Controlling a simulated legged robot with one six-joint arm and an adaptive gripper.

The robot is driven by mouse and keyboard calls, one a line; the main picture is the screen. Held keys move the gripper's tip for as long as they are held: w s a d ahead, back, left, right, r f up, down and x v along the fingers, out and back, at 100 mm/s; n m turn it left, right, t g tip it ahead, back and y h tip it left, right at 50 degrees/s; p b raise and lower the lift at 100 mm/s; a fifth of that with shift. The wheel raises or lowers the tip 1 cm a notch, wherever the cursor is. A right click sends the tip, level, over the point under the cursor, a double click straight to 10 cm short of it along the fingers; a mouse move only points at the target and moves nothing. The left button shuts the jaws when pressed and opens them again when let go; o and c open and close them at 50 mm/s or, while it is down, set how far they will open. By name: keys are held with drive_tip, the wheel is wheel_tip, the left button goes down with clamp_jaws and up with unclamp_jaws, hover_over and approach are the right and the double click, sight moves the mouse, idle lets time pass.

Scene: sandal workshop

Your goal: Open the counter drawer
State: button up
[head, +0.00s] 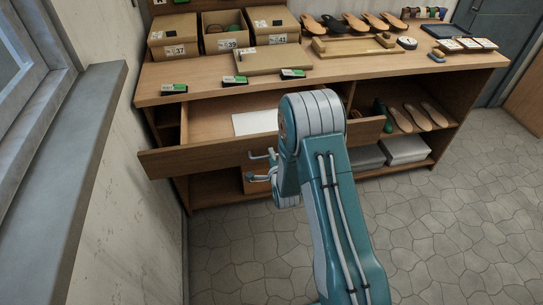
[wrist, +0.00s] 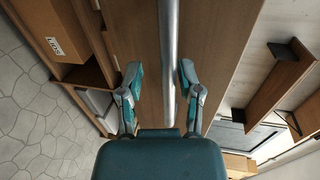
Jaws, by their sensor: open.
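The counter drawer (head: 205,157) is pulled well out from the wooden counter (head: 190,93) in the head view, with its inside showing. A white sheet (head: 252,123) lies in it. In the wrist view the drawer front (wrist: 135,35) carries a round metal bar handle (wrist: 169,55). My gripper (wrist: 160,75) is open, with one finger on each side of the bar. The right finger looks close to the bar; whether it touches is unclear. In the head view my gripper (head: 260,167) shows partly in front of the drawer front, and my arm hides the handle.
Boxes (head: 173,37), a flat board (head: 272,61) and sandal soles (head: 350,22) stand on the counter top. Open shelves below hold more soles (head: 418,117) and grey boxes (head: 405,150). A window sill (head: 75,150) lies at left. The stone floor (head: 460,220) is clear.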

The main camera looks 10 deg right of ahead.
drive_tip(key=shift+r, duration=0.25)
drive_tip(key=v, duration=1.1)
drive_tip(key=shift+s, duration=0.4)
drive_tip(key=shift+f, duration=0.15)
wheel_tip(320, 180, up, 16)
drive_tip(key=s+n+g, duration=0.3)
drive_tip(key=n+g, duration=0.2)
drive_tip(key=n, duration=0.4)
drive_tip(key=s+r+n+g, duration=0.2)
drive_tip(key=s+r+n, duration=0.2)
drive_tip(key=s, duration=0.7)
drive_tip(key=s+r+n+g, duration=0.2)
drive_tip(key=s+r+n, duration=0.3)
drive_tip(key=s, duration=0.6)
drive_tip(key=shift+d+r+g, duration=0.2)
drive_tip(key=shift+r+g, duration=0.2)
drive_tip(key=shift+r, duration=0.35)
